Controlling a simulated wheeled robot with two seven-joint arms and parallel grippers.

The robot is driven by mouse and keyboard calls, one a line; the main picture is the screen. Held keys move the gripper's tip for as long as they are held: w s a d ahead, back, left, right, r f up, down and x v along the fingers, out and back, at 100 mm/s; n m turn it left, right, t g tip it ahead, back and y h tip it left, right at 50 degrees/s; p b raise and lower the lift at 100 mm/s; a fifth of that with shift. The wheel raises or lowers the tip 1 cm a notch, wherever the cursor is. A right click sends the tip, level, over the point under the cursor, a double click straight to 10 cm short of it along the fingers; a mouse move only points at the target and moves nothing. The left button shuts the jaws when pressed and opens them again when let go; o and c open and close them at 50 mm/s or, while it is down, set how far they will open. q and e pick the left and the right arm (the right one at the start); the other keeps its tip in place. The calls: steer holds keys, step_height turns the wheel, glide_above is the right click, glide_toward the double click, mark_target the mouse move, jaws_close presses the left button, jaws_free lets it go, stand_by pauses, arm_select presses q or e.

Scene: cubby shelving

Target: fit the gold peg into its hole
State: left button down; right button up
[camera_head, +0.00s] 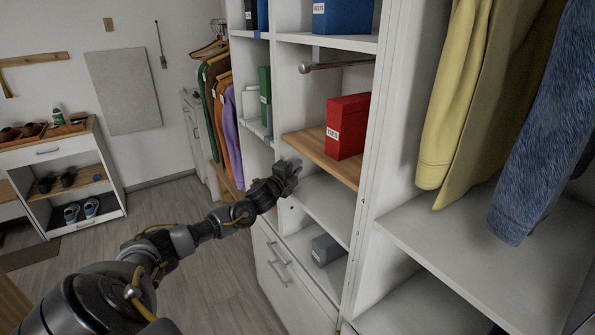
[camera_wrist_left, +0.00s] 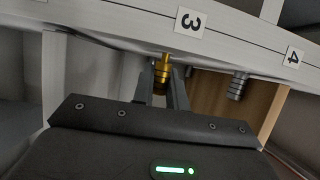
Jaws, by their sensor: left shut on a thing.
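My left gripper (camera_head: 290,168) is at the front of the white cubby shelving, just below the wooden shelf board. In the left wrist view its fingers (camera_wrist_left: 162,88) are shut on the gold peg (camera_wrist_left: 165,68). The gold tip points at the pale shelf strip (camera_wrist_left: 110,22), just below the label 3 (camera_wrist_left: 190,22). I cannot tell whether the tip touches the strip or is in a hole; no hole is clearly visible. A grey metal peg (camera_wrist_left: 238,86) sits at the strip near the label 4 (camera_wrist_left: 293,57). The gold peg is too small to make out in the head view. My right gripper is not in view.
The wooden shelf board (camera_head: 300,143) holds a red box (camera_head: 347,126) above my gripper. A grey box (camera_head: 327,250) lies in a lower cubby. Hanging clothes (camera_head: 222,110) are left of the shelving. The floor (camera_head: 210,280) beside the shelving is clear.

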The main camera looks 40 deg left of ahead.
arm_select(q)
steer(key=shift+w+a, duration=0.1)
steer(key=shift+a, duration=0.3)
steer(key=c, duration=1.3)
jaws_free()
steer(key=shift+s+d+f+b, duration=0.1)
steer(key=shift+s+d+b, duration=0.3)
steer(key=shift+s, duration=1.4)
steer(key=shift+s+d+r+b, duration=0.1)
steer(key=shift+s+b, duration=0.5)
steer(key=shift+s, duration=1.15)
steer(key=shift+s+d+f+b, duration=0.1)
steer(key=shift+s+d+b, duration=0.3)
steer(key=shift+s, duration=1.4)
steer(key=shift+a, duration=0.15)
